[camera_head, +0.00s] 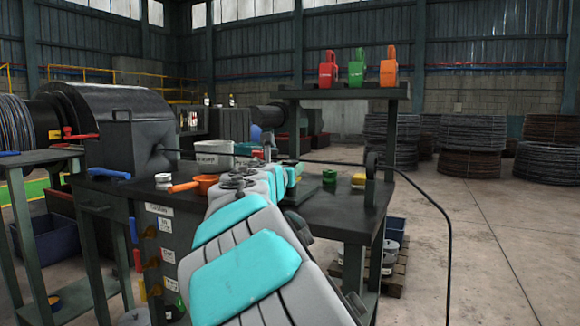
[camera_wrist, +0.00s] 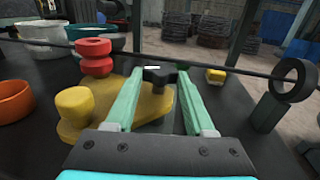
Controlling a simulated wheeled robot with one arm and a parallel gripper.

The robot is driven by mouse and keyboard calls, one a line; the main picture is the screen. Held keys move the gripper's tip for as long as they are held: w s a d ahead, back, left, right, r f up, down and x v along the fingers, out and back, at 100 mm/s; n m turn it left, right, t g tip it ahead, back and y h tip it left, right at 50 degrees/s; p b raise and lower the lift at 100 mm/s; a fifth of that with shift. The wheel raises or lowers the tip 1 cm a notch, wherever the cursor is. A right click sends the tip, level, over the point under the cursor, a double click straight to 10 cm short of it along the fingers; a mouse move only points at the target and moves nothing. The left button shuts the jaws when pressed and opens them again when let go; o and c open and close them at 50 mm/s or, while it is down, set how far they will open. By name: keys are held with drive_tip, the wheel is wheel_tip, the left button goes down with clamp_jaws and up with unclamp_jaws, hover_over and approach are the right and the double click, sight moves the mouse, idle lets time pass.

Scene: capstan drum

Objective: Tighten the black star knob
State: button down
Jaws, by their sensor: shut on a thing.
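In the wrist view, the black star knob (camera_wrist: 157,76) sits on a yellow base (camera_wrist: 125,118) on the dark bench top. My gripper (camera_wrist: 160,74) has its two pale green fingers on either side of the knob, shut on it. In the head view my own arm covers the knob and the base.
A yellow knob (camera_wrist: 75,103) and red round pieces (camera_wrist: 95,57) stand left of the fingers. A dark cable (camera_wrist: 225,63) crosses behind them to a black ring (camera_wrist: 294,80). An orange bowl (camera_wrist: 14,99) is at left. A shelf (camera_head: 345,92) with coloured blocks rises behind.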

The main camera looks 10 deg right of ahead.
drive_tip(key=shift+w+a+m+g+h, duration=0.1)
drive_tip(key=shift+a+m+g+h, duration=0.1)
drive_tip(key=shift+m+g+h, duration=0.65)
drive_tip(key=shift+w+a+m+g+h, duration=0.15)
drive_tip(key=shift+m+g+h, duration=0.4)
drive_tip(key=shift+h, duration=0.6)
drive_tip(key=shift+r, duration=0.1)
drive_tip(key=c, duration=0.5)
unclamp_jaws()
drive_tip(key=shift+m, duration=0.3)
drive_tip(key=shift+c, duration=0.2)
drive_tip(key=shift+s+d, duration=0.1)
